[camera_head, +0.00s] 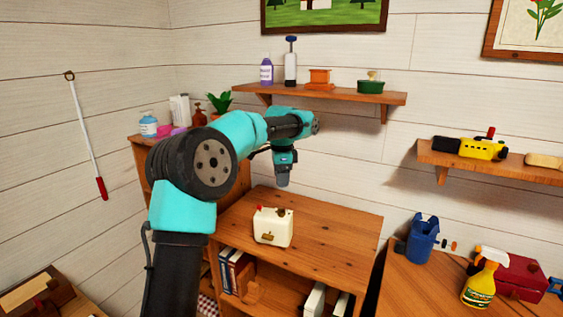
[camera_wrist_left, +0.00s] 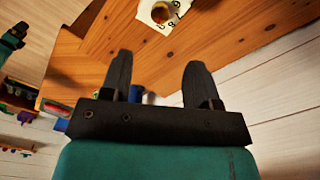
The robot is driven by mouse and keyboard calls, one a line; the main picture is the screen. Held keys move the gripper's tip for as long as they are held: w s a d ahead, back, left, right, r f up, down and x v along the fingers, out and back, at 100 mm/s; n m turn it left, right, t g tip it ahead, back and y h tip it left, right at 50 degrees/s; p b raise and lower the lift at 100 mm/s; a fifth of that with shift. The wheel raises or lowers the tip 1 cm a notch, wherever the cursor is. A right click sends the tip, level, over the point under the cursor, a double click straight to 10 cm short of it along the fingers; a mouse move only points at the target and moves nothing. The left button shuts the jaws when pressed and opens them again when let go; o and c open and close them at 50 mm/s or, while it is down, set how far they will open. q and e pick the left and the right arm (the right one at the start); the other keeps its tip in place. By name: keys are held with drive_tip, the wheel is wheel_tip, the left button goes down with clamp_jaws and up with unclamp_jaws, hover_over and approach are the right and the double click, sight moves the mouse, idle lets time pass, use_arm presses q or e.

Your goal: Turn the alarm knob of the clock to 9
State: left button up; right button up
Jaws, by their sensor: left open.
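The clock is a small cream box (camera_head: 272,230) on top of the wooden cabinet, with a red part on its top left and brownish knob-like parts. Its numbers are too small to read in the head view. In the left wrist view a white numbered face (camera_wrist_left: 172,22) with a round brown knob (camera_wrist_left: 161,12) shows at the top edge, partly cut off. A few digits such as 7 and 8 show beside the knob. My left gripper (camera_head: 283,183) points down above and behind the clock, apart from it. Its two black fingers (camera_wrist_left: 157,68) are open and empty.
The cabinet top (camera_head: 335,228) is bare around the clock. Books (camera_head: 238,270) stand in the shelf below. A wall shelf (camera_head: 330,95) with bottles and pots is above the arm. A right-hand table holds a spray bottle (camera_head: 481,280) and a blue item (camera_head: 423,238).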

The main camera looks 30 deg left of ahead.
use_arm(q)
wheel_tip(320, 180, up, 5)
drive_tip(key=shift+r, duration=0.1)
idle(0.6)
